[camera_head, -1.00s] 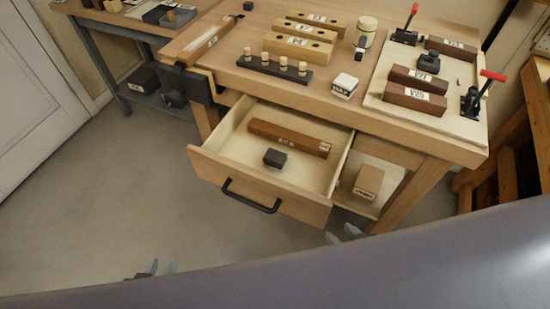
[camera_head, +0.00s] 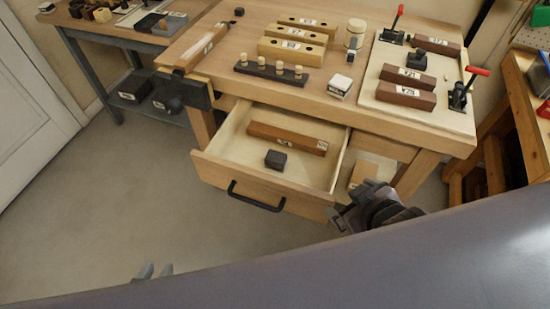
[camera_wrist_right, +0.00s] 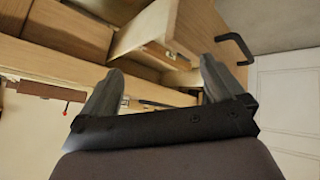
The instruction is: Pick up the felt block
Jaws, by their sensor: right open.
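A small dark grey block (camera_head: 275,159), which looks like the felt block, lies in the open drawer (camera_head: 204,160), in front of a long brown bar (camera_head: 288,137). My right gripper (camera_head: 338,209) is beside the drawer's front right corner, outside the drawer and apart from the block. In the right wrist view its fingers (camera_wrist_right: 161,68) are spread with nothing between them, and the drawer's side and black handle (camera_wrist_right: 236,47) show beyond. The block cannot be made out there. My left gripper (camera_head: 156,270) shows only its fingertips at the bottom edge, apart and empty, over the floor.
The bench top (camera_head: 222,82) above the drawer holds a dark peg rack (camera_head: 270,72), a white-topped block (camera_head: 340,86) and a pale board (camera_head: 450,117) with red-handled clamps. The drawer's black handle (camera_head: 257,203) sticks out in front. Floor left of the drawer is clear.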

